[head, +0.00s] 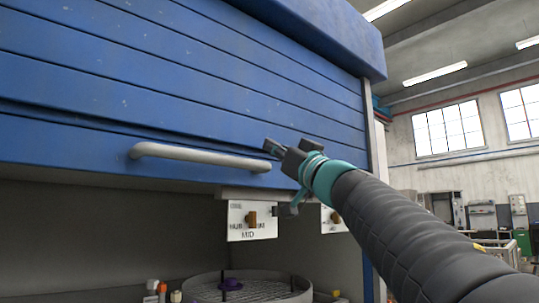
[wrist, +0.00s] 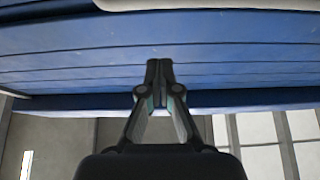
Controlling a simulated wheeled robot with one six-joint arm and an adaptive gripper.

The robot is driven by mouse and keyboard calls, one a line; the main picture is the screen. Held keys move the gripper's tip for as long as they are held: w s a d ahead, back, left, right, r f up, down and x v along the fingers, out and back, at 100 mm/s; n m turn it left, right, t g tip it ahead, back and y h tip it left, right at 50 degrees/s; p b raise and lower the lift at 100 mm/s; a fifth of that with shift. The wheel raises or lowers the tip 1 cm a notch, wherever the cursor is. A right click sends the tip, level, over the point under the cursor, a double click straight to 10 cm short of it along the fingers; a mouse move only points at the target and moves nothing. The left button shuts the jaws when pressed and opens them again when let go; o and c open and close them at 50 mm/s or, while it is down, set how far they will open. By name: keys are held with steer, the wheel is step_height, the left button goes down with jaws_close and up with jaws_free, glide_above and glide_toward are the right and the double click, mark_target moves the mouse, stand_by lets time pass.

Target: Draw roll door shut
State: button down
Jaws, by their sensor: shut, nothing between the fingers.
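The blue slatted roll door (head: 200,70) is raised, its lower edge above an open cabinet front. A pale bar handle (head: 200,157) runs across the door's bottom slat. My gripper (head: 269,147) is shut and empty, close to the right end of the handle and in front of the door. I cannot tell whether it touches the door. In the wrist view my closed fingers (wrist: 160,66) point at the blue slats (wrist: 90,62). Part of the pale handle (wrist: 210,5) shows along the top edge there.
Inside the cabinet, a round mesh turntable (head: 250,290) holds a purple item (head: 230,284). Small bottles (head: 162,290) stand to its left. A white label plate marked MID (head: 252,221) hangs below the door. A grey frame post (head: 379,165) stands at right, with open room beyond.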

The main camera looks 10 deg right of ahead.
steer(key=w+a, duration=0.3)
steer(key=w, duration=0.2)
steer(key=shift+a+f, duration=0.2)
steer(key=shift+f, duration=0.25)
steer(key=shift+f, duration=0.1)
stand_by(0.4)
